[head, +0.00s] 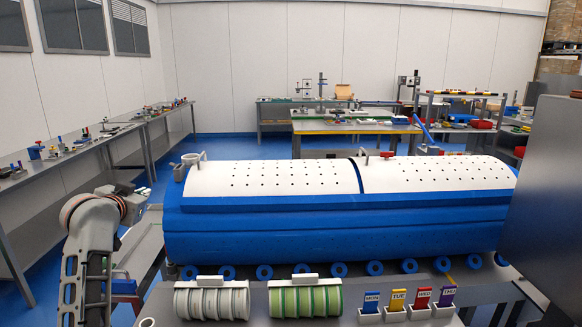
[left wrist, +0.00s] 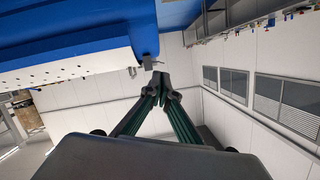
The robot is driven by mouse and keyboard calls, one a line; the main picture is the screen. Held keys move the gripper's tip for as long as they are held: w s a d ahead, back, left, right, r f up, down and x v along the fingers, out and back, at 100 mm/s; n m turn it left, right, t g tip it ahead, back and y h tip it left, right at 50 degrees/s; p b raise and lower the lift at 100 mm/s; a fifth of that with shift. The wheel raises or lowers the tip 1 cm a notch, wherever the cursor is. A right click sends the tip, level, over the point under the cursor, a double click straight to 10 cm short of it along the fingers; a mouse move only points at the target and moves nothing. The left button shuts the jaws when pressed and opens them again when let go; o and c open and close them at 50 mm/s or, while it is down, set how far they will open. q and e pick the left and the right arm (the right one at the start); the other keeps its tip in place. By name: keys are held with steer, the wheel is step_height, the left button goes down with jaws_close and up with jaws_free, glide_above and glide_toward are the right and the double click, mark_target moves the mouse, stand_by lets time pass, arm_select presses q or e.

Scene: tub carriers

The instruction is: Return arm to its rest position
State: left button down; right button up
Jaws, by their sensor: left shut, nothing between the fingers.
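My left arm rises at the left of the head view, and its left gripper (head: 138,194) is beside the left end of a long blue tub carrier with white perforated lids (head: 270,178). In the left wrist view, the fingers of my left gripper (left wrist: 160,88) come together at the tips, shut and empty. The blue body (left wrist: 60,38) shows upper left there, apart from the fingers as far as I can tell. My right gripper is not in view.
A front bench holds two ribbed tubs, one grey (head: 212,303) and one green (head: 305,301), and day-labelled holders (head: 397,303). A long side bench (head: 70,158) with small parts runs along the left wall. A grey panel (head: 545,190) blocks the right. Blue floor lies behind the carrier.

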arm_select(q)
steer(key=s+d+f+m+g+y, duration=0.1)
steer(key=s+f+g, duration=0.1)
steer(key=s+f, duration=0.85)
steer(key=s+f+m+g+y, duration=0.1)
steer(key=s+f+g, duration=0.1)
steer(key=s+f, duration=0.8)
steer(key=s+d+f+m+g, duration=0.1)
steer(key=s+f+g, duration=0.1)
steer(key=s+f, duration=0.65)
steer(key=s+d+f+m+g, duration=0.15)
steer(key=s+f, duration=0.25)
steer(key=s, duration=1)
steer(key=d+f+n+t+h, duration=0.3)
steer(key=d+f+h, duration=0.3)
steer(key=d+f, duration=0.8)
step_height(320, 180, down, 2)
steer(key=shift+w, duration=0.4)
steer(key=shift+r, duration=0.1)
